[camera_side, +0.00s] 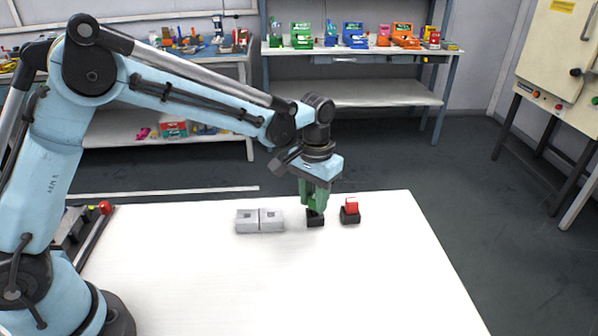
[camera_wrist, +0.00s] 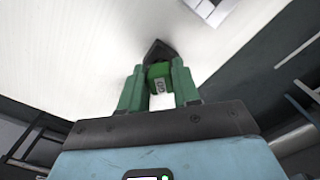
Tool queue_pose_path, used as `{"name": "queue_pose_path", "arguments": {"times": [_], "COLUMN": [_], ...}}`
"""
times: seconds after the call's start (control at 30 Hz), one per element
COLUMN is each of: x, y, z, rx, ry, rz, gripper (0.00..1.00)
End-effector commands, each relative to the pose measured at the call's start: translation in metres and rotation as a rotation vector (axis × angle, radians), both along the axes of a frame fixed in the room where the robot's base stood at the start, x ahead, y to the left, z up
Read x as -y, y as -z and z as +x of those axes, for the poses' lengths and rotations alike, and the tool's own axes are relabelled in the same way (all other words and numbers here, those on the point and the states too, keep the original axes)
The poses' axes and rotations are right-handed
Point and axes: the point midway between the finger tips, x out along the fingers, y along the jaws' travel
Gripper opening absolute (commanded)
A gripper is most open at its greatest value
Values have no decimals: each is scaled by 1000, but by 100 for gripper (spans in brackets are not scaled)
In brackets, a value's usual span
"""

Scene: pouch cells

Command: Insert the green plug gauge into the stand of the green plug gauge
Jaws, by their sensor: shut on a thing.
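My gripper (camera_side: 316,207) has green fingers pointing down at the back of the white table. In the wrist view the green plug gauge (camera_wrist: 159,72), with a pale marking on its face, is between the fingers, which are shut on it. The stand of the green plug gauge (camera_side: 315,221) is a small black block directly under the fingertips; it also shows in the wrist view (camera_wrist: 160,49) just beyond the gauge. The gauge's lower end is hidden, so I cannot tell how far it is inside the stand. In the side view the fingers mostly hide the gauge.
A red plug gauge (camera_side: 351,205) sits in another black stand (camera_side: 350,218) close to the right of my gripper. Two grey blocks with square holes (camera_side: 259,227) stand side by side to the left. The front of the white table (camera_side: 290,290) is clear.

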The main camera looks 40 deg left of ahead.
Motion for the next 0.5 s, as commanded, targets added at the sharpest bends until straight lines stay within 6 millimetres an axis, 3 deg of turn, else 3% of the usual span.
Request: {"name": "queue_pose_path", "arguments": {"times": [0.5], "x": [0], "y": [10], "z": [0], "rx": [0], "ry": [0], "rz": [0], "gripper": [0]}}
